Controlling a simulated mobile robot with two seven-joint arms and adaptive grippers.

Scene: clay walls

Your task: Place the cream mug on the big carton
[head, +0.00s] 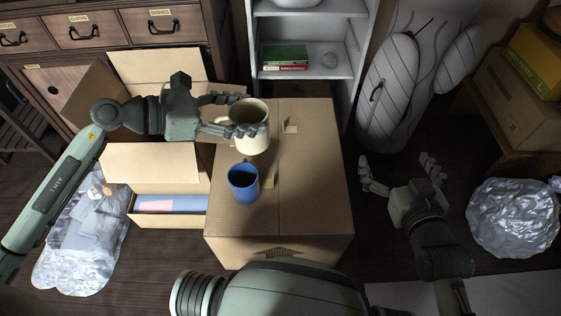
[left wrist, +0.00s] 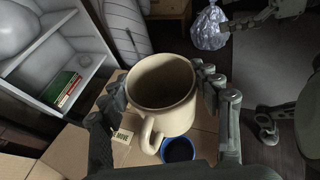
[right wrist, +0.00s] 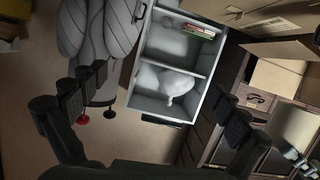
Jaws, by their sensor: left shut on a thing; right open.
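The cream mug (head: 250,137) is upright between the fingers of my left gripper (head: 234,114), which is shut on it. In the head view it appears over the back part of the big carton (head: 310,180); whether it touches the top I cannot tell. In the left wrist view the mug (left wrist: 161,92) fills the middle, its handle toward the camera. A blue mug (head: 243,182) stands on the carton in front of the cream mug. My right gripper (head: 402,178) is open and empty, right of the carton.
An open carton (head: 150,165) stands left of the big carton. Behind is a white shelf (head: 305,85) with books (head: 285,57). The big carton's right half is clear.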

